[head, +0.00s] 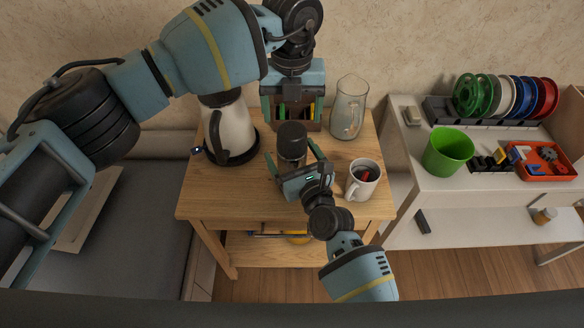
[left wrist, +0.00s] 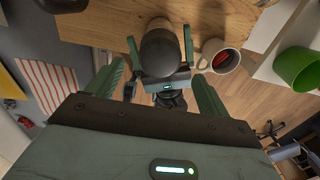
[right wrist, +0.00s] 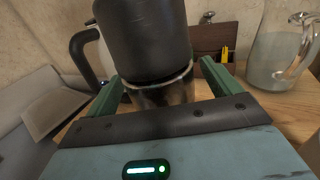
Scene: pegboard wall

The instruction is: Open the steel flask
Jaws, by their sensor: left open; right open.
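The steel flask stands upright on the wooden table, its dark cap (head: 292,136) on top and its steel body (right wrist: 165,93) below. In the left wrist view the cap (left wrist: 162,52) is seen from above. My right gripper (head: 294,158) is open, with one finger on either side of the steel body; I cannot tell whether they touch it. It also shows in the right wrist view (right wrist: 165,80). My left gripper (head: 296,112) is open and points down, above and behind the cap in the head view. Its fingers are apart and empty.
A white jug (head: 232,130) with a black handle stands left of the flask. A glass pitcher (head: 349,108) is behind right, and a white mug (head: 353,187) with something red inside is right. A brown box (right wrist: 208,37) stands behind. A white shelf (head: 418,182) is further right.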

